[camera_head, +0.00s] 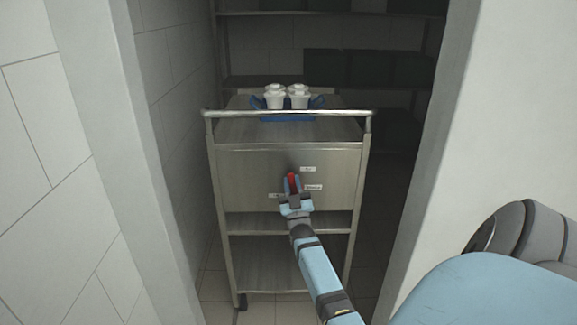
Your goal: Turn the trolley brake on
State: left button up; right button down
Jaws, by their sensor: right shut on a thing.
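The trolley (262,162) stands in the doorway, a grey metal cart with a push rail (235,114) along its top and open shelves below. A red brake lever (293,181) is on its front panel, with small white labels around it. My right gripper (293,187) is at the panel, shut on the red lever, and its fingers hide part of it. The lever points roughly upward. The label text is too small to read. My left gripper is not in view.
A blue tray (287,117) with white cups (275,97) is on the trolley top. Door jambs stand close on the left and right (433,150). Dark shelving with boxes (345,68) is behind the trolley.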

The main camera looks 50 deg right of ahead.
jog(key=m+g+h, duration=0.1)
jog(key=m+h, duration=0.1)
jog(key=m+g+h, duration=0.1)
jog(key=m, duration=0.1)
jog(key=shift+s+d+r+g, duration=0.25)
jog(key=shift+d+g, duration=0.05)
jog(key=shift+d, duration=0.05)
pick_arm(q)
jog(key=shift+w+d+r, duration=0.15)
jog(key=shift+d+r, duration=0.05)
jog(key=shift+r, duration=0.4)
pick_arm(e)
jog(key=shift+s+d+m+g+h, duration=0.15)
jog(key=shift+m+g+h, duration=0.55)
jog(key=shift+m, duration=0.4)
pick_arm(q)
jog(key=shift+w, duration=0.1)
pick_arm(e)
jog(key=shift+r, duration=0.1)
jog(key=c, duration=1)
grip_release()
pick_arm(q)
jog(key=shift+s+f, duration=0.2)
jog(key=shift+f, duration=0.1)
pick_arm(e)
jog(key=shift+o, duration=0.2)
jog(key=shift+f, duration=0.2)
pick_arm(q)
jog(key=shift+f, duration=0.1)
